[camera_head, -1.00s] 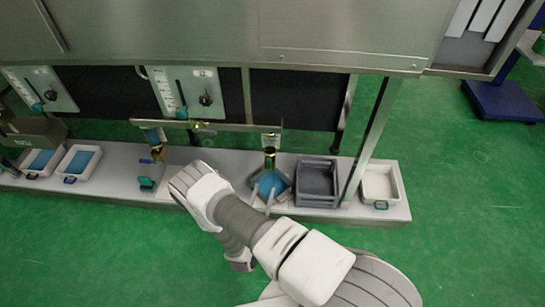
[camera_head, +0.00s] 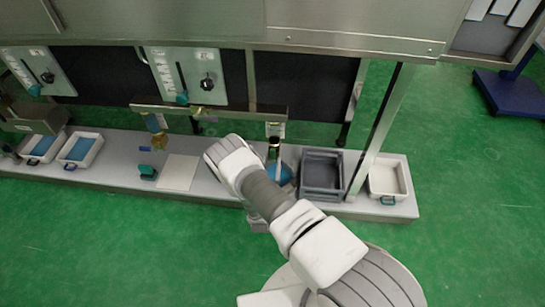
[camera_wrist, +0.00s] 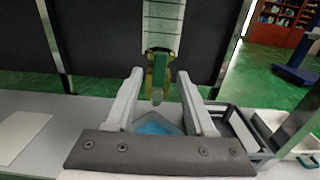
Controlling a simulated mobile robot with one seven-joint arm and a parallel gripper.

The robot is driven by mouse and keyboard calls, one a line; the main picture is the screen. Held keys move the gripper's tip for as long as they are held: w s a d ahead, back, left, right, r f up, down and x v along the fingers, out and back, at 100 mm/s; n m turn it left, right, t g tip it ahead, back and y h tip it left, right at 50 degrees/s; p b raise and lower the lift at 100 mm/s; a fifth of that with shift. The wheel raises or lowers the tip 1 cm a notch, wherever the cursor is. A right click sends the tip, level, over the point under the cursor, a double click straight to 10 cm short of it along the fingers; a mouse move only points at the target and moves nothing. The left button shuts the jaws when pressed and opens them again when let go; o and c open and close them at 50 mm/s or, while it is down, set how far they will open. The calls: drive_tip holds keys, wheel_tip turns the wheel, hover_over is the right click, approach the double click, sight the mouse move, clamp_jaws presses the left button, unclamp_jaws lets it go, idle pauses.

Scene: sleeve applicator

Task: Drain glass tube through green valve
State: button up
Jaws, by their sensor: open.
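In the wrist view, a green valve (camera_wrist: 158,74) with brass fittings hangs upright at the bottom of a glass tube (camera_wrist: 162,28) with a white graduated scale. My gripper (camera_wrist: 160,75) is open, with one pale finger on each side of the valve's lower part and visible gaps to both. A tray with blue liquid (camera_wrist: 155,125) lies below the valve, partly hidden by my gripper. In the head view, the valve (camera_head: 273,150) shows just past my arm, and the blue tray (camera_head: 284,174) is mostly covered by it.
A grey crate (camera_head: 321,174) and a white tray (camera_head: 387,180) stand to the right, beside a metal post (camera_head: 377,135). A flat pale plate (camera_head: 178,172) and another valve assembly (camera_head: 157,130) are to the left. A horizontal metal bar (camera_head: 215,112) runs behind.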

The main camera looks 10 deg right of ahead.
sight(273, 154)
drive_tip(key=shift+b+x, duration=0.5)
drive_tip(key=shift+x, duration=1.8)
drive_tip(key=shift+c, duration=0.2)
clamp_jaws()
